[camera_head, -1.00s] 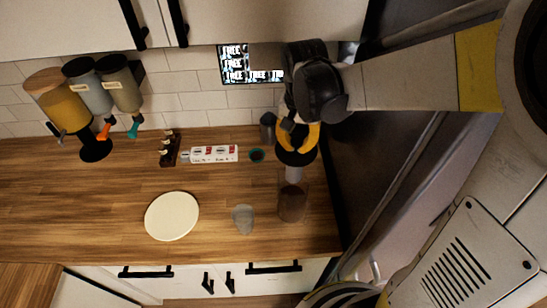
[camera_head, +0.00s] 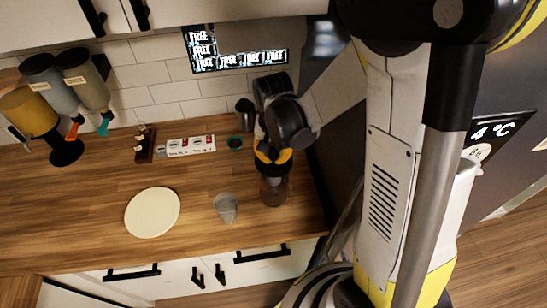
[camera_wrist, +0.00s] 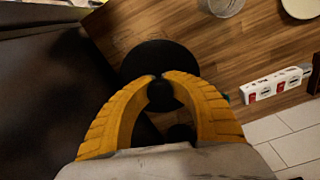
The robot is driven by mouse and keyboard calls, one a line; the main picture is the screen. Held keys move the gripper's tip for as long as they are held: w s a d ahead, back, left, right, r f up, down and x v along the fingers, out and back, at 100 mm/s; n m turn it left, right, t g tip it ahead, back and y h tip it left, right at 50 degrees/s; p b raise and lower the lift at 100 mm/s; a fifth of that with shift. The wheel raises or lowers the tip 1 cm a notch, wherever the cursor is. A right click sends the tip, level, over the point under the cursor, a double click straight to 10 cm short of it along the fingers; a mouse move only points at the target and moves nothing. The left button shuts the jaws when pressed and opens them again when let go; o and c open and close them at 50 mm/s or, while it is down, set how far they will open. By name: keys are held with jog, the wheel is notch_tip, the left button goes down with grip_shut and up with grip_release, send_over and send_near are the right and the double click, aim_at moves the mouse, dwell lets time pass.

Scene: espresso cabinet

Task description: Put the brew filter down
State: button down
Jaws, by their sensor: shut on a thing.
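My gripper (camera_head: 272,153) is in the head view near the right end of the wooden counter. Its yellow fingers also show in the wrist view (camera_wrist: 158,78), closed around the knob of a black round piece, which I take to be the brew filter (camera_wrist: 150,56). In the head view the black piece (camera_head: 272,169) sits right at the top of a dark see-through cylinder (camera_head: 273,191) standing on the counter. I cannot tell how far it reaches inside. My fingers and wrist hide part of it.
A clear cup (camera_head: 227,208) and a pale round plate (camera_head: 152,212) are to the left. A white power strip (camera_head: 190,146), small round dish (camera_head: 234,143) and dark cup (camera_head: 245,108) are behind. Dark appliance side (camera_head: 330,125) bounds the right. Front-left counter is clear.

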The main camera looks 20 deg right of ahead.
jog(key=shift+f+b, duration=0.45)
jog(key=shift+b, duration=0.1)
jog(key=shift+f, duration=0.15)
jog(key=c, duration=1.4)
grip_release()
